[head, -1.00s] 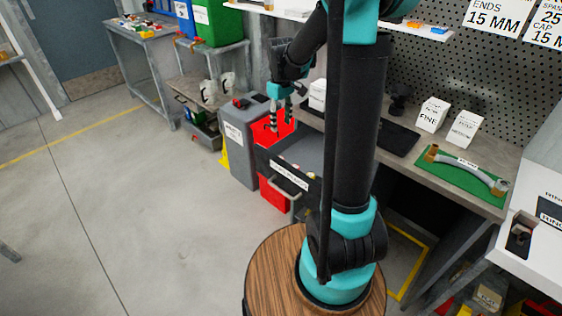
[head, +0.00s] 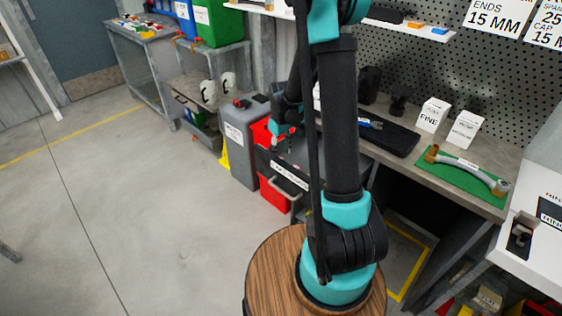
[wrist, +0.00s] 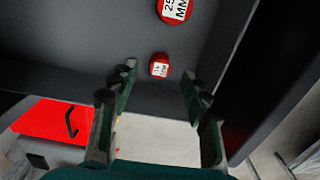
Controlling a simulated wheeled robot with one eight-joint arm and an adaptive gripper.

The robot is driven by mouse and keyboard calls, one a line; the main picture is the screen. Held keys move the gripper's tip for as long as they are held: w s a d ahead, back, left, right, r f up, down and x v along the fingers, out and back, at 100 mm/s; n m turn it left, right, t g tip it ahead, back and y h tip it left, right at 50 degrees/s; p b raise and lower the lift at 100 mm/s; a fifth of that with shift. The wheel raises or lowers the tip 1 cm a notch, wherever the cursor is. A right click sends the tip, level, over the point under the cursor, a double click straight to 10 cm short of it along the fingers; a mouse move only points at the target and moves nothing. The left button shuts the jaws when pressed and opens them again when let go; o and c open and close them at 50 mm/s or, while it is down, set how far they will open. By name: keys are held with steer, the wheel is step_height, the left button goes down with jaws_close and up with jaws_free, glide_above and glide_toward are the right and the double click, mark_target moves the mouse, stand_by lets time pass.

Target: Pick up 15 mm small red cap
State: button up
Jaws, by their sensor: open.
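The small red cap (wrist: 159,66) lies on the grey drawer floor (wrist: 90,25) in the wrist view. Its white label is too small to read surely. It sits beyond my fingertips, roughly between them. A larger red cap (wrist: 176,10) marked 25 MM lies farther in, at the top edge. My gripper (wrist: 158,84) is open and empty, with two green-and-black fingers spread apart. In the head view my gripper (head: 284,142) is low over the open drawer of the workbench.
The drawer's walls close around my gripper, with a labelled front (head: 289,176). A pipe on a green mat (head: 463,176) lies on the bench at right.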

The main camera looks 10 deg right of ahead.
steer(key=shift+f, duration=1.3)
steer(key=c, duration=0.8)
steer(key=shift+r, duration=0.1)
steer(key=shift+c, duration=0.2)
